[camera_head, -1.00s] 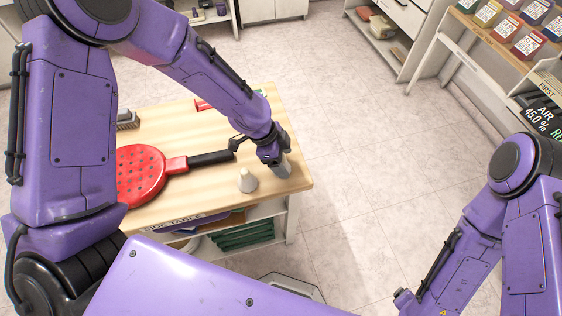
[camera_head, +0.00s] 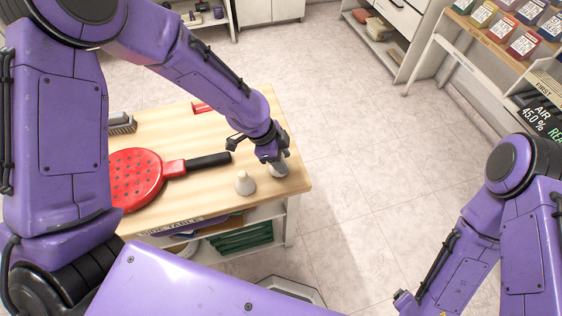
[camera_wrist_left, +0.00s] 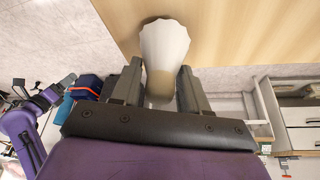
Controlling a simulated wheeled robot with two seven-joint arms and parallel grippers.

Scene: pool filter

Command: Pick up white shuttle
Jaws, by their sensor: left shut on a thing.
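The white shuttle (camera_wrist_left: 163,45) is in the left wrist view, its wide scalloped skirt away from my palm and its narrow beige end between my fingers. My left gripper (camera_wrist_left: 156,88) is shut on that narrow end, with a finger on each side. The wood tabletop is behind the skirt. In the head view my left gripper (camera_head: 277,168) is low over the right end of the side table, and its own wrist partly hides what it holds.
A pale cone-shaped thing (camera_head: 245,183) stands on the side table (camera_head: 215,195), just left of my left gripper. A red paddle (camera_head: 135,178) with a black handle lies farther left. A grey brush (camera_head: 122,123) lies behind. Open floor is right of the table.

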